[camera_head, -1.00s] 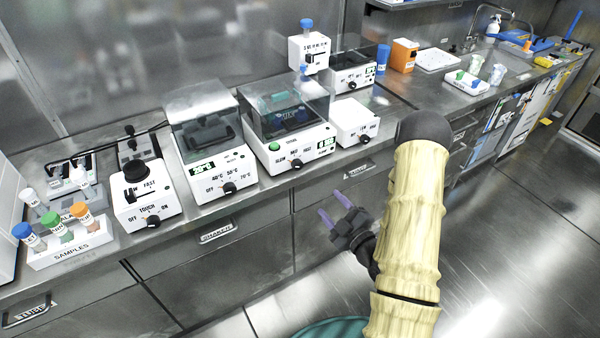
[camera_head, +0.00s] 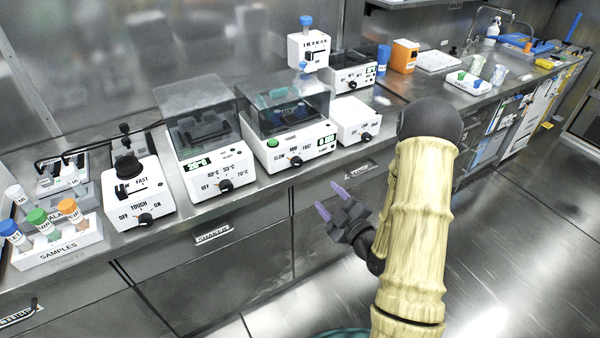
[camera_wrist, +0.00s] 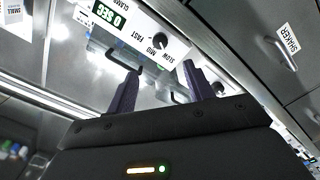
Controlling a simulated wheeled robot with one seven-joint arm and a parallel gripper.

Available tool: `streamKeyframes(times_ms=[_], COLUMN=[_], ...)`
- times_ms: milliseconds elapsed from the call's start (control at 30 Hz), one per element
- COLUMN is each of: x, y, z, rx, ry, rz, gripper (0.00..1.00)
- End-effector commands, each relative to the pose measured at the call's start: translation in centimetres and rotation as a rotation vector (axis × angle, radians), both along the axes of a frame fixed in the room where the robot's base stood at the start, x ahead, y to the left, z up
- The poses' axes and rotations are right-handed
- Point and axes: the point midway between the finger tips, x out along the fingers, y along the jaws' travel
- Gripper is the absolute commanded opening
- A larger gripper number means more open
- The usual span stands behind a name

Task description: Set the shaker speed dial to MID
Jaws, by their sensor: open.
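The shaker (camera_head: 272,158) stands on the bench, a white box with a dark clear lid, a green button and a small green display. Its black speed dial (camera_head: 295,161) is on the front, below SLOW, MID and FAST labels; its pointer setting is too small to read. In the wrist view the shaker's front panel (camera_wrist: 140,32) shows tilted, beyond the fingers. My gripper (camera_head: 331,202) is open and empty, in front of the bench and below right of the dial, apart from it. Its two purple fingers also show in the wrist view (camera_wrist: 158,72).
A heater (camera_head: 208,170) with a temperature dial stands left of the shaker, a white box (camera_head: 357,124) with its own dial right. Further left are a TOUCH/ON mixer (camera_head: 140,200) and a samples rack (camera_head: 60,247). Drawers line the bench front; the floor before it is clear.

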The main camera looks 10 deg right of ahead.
Motion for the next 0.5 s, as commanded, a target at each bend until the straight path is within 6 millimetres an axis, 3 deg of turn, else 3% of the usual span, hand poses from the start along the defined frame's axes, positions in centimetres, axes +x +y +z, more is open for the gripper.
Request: streamKeyframes(times_ms=[500], x=[3.0], y=[1.0], z=[-0.4], rx=[-0.001], ry=[-0.004], rz=[-0.002], gripper=[0.52])
